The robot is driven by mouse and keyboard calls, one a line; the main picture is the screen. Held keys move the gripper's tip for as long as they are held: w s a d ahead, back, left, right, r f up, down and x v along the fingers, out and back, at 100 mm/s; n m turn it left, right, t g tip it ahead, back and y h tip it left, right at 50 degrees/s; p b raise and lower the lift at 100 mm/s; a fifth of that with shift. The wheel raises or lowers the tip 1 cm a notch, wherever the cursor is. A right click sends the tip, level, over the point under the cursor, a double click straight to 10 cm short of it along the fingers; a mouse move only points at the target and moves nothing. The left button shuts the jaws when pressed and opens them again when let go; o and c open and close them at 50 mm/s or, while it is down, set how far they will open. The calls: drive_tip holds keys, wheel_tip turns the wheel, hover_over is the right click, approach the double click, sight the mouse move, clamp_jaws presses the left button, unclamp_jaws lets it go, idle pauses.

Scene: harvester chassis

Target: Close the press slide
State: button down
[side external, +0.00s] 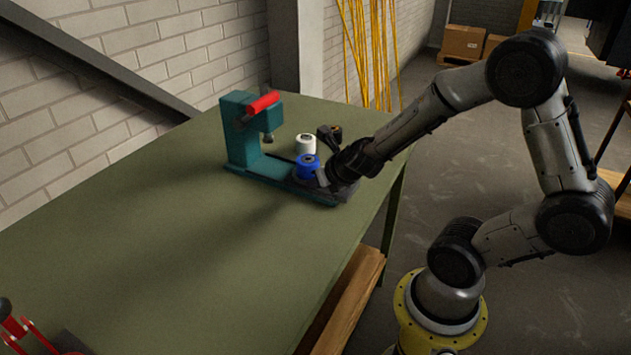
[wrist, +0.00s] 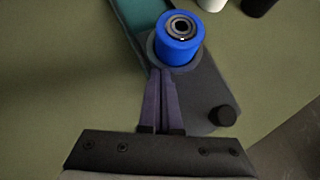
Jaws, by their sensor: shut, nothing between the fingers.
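The teal press (side external: 240,135) with a red handle (side external: 263,103) stands on the green table. Its base runs toward the right, and the dark grey slide (side external: 336,192) sits at the right end, out from under the press head. A blue roller with a dark centre (side external: 307,166) stands upright on the slide. In the wrist view the slide (wrist: 208,88) carries the blue roller (wrist: 180,38) and a black knob (wrist: 223,115). My gripper (wrist: 162,75) is shut and empty, its fingertips over or against the slide just below the roller; I cannot tell whether they touch.
A white roller (side external: 306,144) stands behind the blue one, and a black roller (wrist: 257,5) shows at the wrist view's top edge. A red object (side external: 15,325) is at the table's near left corner. The table's middle (side external: 190,250) is clear.

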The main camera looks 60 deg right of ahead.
drive_tip(key=shift+w, duration=0.1)
drive_tip(key=w, duration=1.2)
